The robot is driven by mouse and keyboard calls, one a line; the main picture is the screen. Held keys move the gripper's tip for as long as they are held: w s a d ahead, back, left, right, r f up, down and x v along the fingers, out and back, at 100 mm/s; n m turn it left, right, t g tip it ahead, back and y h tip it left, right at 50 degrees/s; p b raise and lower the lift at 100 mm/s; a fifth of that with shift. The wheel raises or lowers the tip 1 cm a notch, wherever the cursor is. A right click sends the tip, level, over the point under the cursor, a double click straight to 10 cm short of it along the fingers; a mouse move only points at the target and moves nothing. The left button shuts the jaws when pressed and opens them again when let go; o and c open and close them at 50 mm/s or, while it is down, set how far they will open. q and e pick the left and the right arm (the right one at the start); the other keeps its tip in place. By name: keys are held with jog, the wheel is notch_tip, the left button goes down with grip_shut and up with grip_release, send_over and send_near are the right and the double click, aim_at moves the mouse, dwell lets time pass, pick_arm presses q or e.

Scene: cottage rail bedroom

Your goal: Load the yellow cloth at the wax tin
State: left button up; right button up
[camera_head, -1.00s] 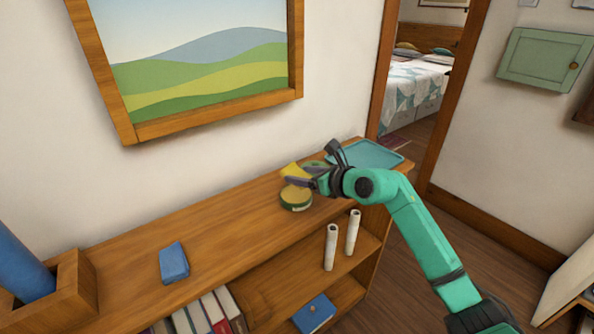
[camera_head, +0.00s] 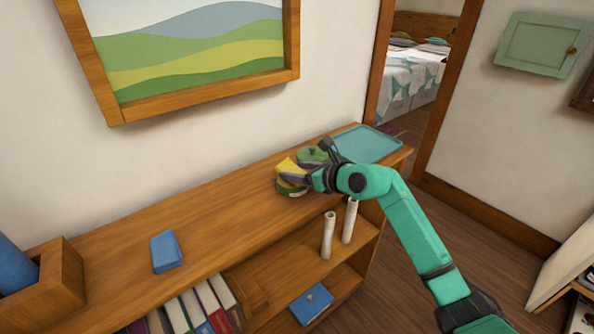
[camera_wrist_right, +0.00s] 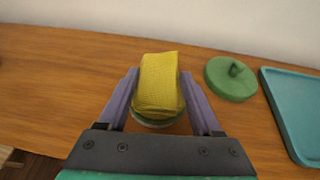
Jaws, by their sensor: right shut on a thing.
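My right gripper (camera_head: 298,176) is shut on the yellow cloth (camera_wrist_right: 158,84), which is a soft folded piece between the two fingers. The cloth (camera_head: 288,166) is at the mouth of the round wax tin (camera_head: 291,189) on the shelf top. In the right wrist view the cloth covers most of the tin, and only a bit of its rim (camera_wrist_right: 158,123) shows below the cloth. I cannot tell whether the cloth touches the wax. The green lid (camera_wrist_right: 231,77) with a knob lies on the shelf top to the right of the tin. My left gripper is not in view.
A teal tray (camera_head: 366,145) lies at the right end of the wooden shelf top (camera_head: 215,205). A blue folded cloth or block (camera_head: 166,251) lies to the left. White rolls (camera_head: 328,236) and books stand on lower shelves. The top between block and tin is clear.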

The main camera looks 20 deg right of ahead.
aim_at(297, 169)
jog(key=shift+f+b, duration=0.4)
jog(key=shift+f, duration=0.1)
dwell(0.8)
notch_tip(297, 169, up, 7)
jog(key=p, duration=0.5)
jog(key=shift+r+p, duration=0.1)
jog(key=shift+p, duration=0.3)
